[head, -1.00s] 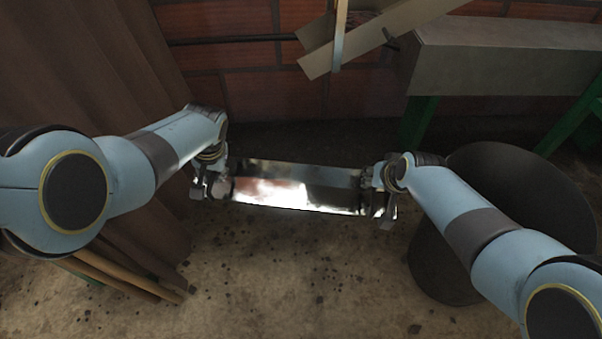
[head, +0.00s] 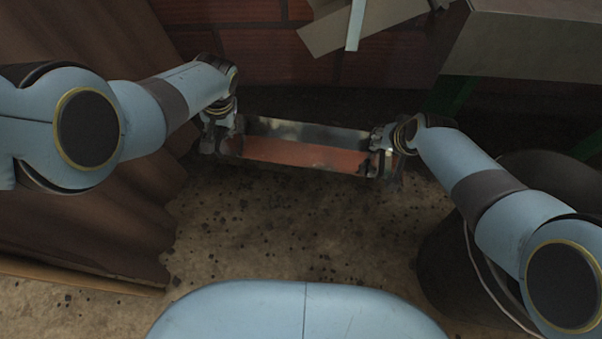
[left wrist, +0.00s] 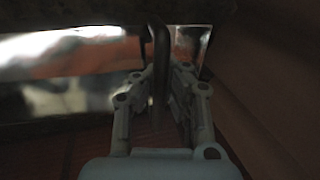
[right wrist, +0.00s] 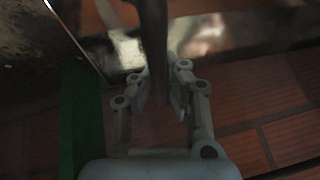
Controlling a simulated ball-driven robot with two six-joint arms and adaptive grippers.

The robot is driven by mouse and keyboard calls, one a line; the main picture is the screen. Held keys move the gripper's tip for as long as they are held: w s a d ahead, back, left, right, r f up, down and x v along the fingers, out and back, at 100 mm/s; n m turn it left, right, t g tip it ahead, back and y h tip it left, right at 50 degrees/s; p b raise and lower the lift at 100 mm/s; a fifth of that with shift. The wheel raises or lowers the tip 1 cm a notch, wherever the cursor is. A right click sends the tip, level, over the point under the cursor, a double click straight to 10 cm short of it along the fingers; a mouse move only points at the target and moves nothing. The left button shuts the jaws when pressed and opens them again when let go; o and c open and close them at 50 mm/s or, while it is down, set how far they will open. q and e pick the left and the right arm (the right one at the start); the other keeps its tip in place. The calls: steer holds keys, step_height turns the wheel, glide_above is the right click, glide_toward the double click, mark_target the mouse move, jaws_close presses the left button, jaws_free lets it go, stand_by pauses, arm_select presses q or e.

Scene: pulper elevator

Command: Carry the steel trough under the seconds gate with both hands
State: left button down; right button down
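The steel trough (head: 300,152) is a long, shiny, open channel that hangs between my two hands in front of the brick wall, clear of the ground and about level. It mirrors the red bricks. My left gripper (head: 222,143) is shut on its left end; in the left wrist view the fingers (left wrist: 160,95) close around an upright bar beside the trough wall (left wrist: 70,75). My right gripper (head: 384,155) is shut on its right end; in the right wrist view the fingers (right wrist: 160,95) close around a similar bar. Slanted pale boards (head: 375,20), perhaps the gate, show at the top, partly cut off.
A grey box-like body (head: 530,45) on green legs (head: 452,95) stands at the upper right. A dark round bin (head: 450,265) stands under my right arm. A brown corrugated sheet (head: 90,220) fills the left. The speckled ground (head: 290,235) in the middle is clear.

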mark_target(226, 161)
arm_select(q)
steer(key=shift+a, duration=0.1)
arm_select(e)
steer(key=shift+d, duration=0.1)
